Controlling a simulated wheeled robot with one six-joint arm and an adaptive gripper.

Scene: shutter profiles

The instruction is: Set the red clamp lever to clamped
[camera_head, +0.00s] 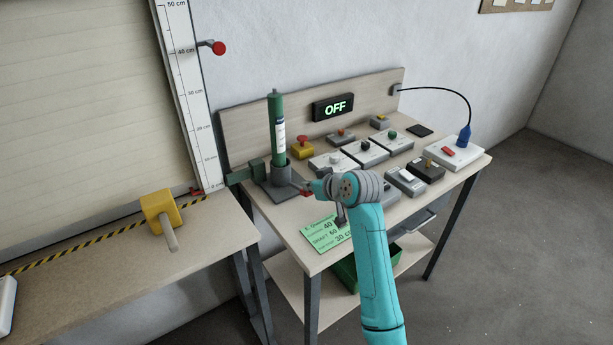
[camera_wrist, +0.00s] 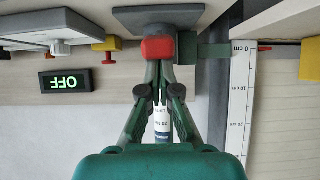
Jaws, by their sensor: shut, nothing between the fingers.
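The red clamp lever (camera_head: 306,193) shows as a small red end beside the base of the grey holder (camera_head: 281,178), in which a green cylinder (camera_head: 277,130) stands upright. In the wrist view, which is upside down, its red block (camera_wrist: 158,48) is directly at the fingertips. My gripper (camera_wrist: 159,66) is shut and empty, its tips meeting at or just in front of the red block. I cannot tell if they touch. In the head view my gripper (camera_head: 314,188) is at the lever, and my wrist hides part of that area.
The panel table carries several switch boxes (camera_head: 365,152), a display reading OFF (camera_head: 332,107) and a green note (camera_head: 323,234). A bench with a yellow block (camera_head: 158,210) and a vertical ruler (camera_head: 193,100) stands at left. A blue plug (camera_head: 464,137) sits at far right.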

